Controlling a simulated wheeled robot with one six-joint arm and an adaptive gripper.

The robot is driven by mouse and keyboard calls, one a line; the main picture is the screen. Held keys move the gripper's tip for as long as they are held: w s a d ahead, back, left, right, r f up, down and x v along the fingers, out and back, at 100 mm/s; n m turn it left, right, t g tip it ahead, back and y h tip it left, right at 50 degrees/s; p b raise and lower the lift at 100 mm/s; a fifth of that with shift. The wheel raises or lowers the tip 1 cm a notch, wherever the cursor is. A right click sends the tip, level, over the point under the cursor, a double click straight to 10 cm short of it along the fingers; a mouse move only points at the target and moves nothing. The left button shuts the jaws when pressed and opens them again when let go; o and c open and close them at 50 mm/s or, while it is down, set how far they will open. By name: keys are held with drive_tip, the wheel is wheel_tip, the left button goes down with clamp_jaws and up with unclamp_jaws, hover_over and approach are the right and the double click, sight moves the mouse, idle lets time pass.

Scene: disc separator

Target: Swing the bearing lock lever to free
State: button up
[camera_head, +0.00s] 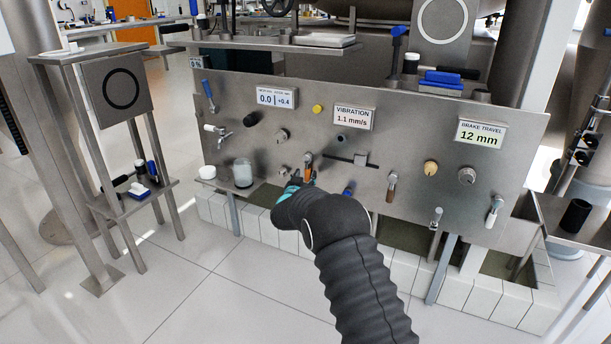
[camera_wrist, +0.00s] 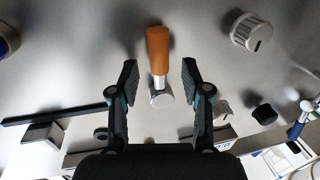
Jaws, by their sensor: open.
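A small lever with an orange handle (camera_wrist: 158,45) and a bright metal pivot (camera_wrist: 162,98) is on the steel panel, in the middle of the wrist view. In the head view its orange handle (camera_head: 307,172) hangs down from the pivot, just beyond my gripper (camera_head: 297,184). No readable label marks it as the bearing lock lever. My gripper (camera_wrist: 160,68) is open, with one finger on each side of the handle. Gaps show between both fingers and the handle. My wrist hides part of the panel below it in the head view.
A steel knob (camera_wrist: 250,32) and a black knob (camera_wrist: 265,114) are close by in the wrist view. A slotted slider (camera_head: 361,159) and another lever (camera_head: 391,187) are to the right in the head view. A glass jar (camera_head: 243,173) stands at the left.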

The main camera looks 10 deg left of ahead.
drive_tip(key=shift+w+d, duration=0.15)
drive_tip(key=shift+w, duration=0.6)
clamp_jaws()
drive_tip(key=shift+d+r, duration=0.1)
drive_tip(key=shift+d, duration=0.05)
